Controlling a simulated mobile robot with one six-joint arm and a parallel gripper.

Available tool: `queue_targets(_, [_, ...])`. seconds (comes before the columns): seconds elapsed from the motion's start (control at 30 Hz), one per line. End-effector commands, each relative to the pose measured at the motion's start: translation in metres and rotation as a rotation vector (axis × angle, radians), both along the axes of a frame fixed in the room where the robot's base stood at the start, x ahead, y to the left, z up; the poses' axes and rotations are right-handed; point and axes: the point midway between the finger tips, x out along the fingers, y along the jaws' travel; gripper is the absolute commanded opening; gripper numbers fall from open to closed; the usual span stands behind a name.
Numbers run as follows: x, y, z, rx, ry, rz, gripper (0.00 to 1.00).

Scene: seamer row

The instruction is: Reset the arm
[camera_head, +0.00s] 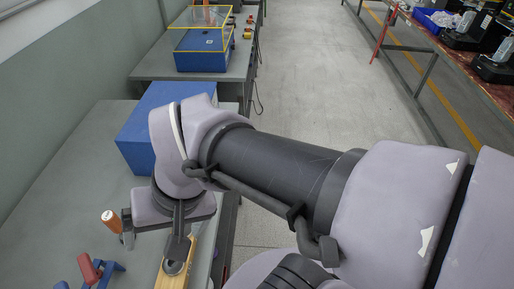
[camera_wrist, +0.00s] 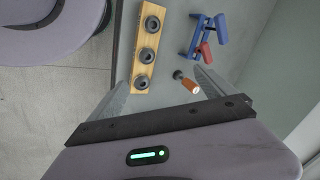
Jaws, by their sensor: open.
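My gripper (camera_head: 153,245) hangs over the near grey table in the head view, with my arm reaching in from the right. In the wrist view my gripper (camera_wrist: 168,74) shows its two fingers spread wide, and nothing is held between them. An orange-handled tool (camera_wrist: 189,86) with a dark end lies in view near the right finger. The same orange handle (camera_head: 110,220) shows left of my gripper in the head view. A wooden board (camera_wrist: 138,68) with three black round pieces is beside the left finger; part of the board (camera_head: 170,281) shows below my gripper.
A blue stand with red parts (camera_wrist: 203,40) is on the grey table (camera_head: 75,165). A large blue box (camera_head: 138,135) stands behind my wrist. A yellow-framed clear case (camera_head: 205,40) sits on the far table. A bench with items lines the right; the aisle floor (camera_head: 300,80) is clear.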

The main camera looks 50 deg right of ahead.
Motion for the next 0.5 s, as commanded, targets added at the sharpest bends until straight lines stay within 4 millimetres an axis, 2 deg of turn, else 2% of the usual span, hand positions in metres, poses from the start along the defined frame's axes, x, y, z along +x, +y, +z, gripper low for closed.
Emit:
queue_targets(0.1, [-0.005,-0.009,0.019,-0.084,-0.175,0.025,0.94])
queue_targets(0.2, [-0.005,-0.012,0.025,-0.11,-0.235,0.03,0.94])
queue_targets(0.43, [-0.005,-0.013,0.026,-0.112,-0.241,0.03,0.94])
queue_targets(0.5, [-0.005,-0.013,0.016,-0.112,-0.241,0.03,0.94])
